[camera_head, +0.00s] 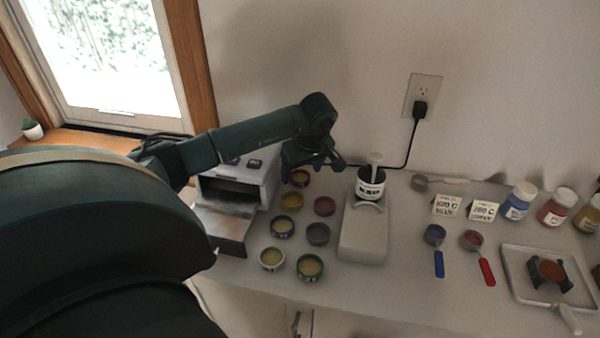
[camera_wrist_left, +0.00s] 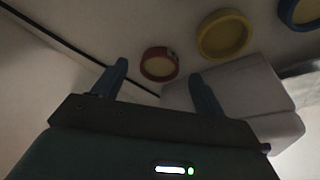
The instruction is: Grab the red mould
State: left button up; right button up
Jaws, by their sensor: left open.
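The red mould (camera_head: 300,178) is a small round cup with a red rim and a pale inside. It stands at the back of a group of round moulds on the table, beside a grey machine. My left gripper (camera_head: 314,166) is open and empty, just above and behind it. In the left wrist view the red mould (camera_wrist_left: 159,64) shows ahead between the two blue fingertips, apart from both. My right gripper is not in view.
A yellow mould (camera_head: 291,200) and a dark red one (camera_head: 325,206) stand close by, with several others in front. The grey machine (camera_head: 240,180) is to the left. A white device (camera_head: 363,232) carrying a jar (camera_head: 370,184) is to the right. The wall (camera_head: 300,60) is close behind.

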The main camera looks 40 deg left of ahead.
pick_arm(q)
jog(key=shift+x, duration=0.85)
jog(key=shift+c, duration=0.2)
jog(key=shift+w, duration=0.1)
jog(key=c, duration=1)
jog(key=shift+r, duration=0.1)
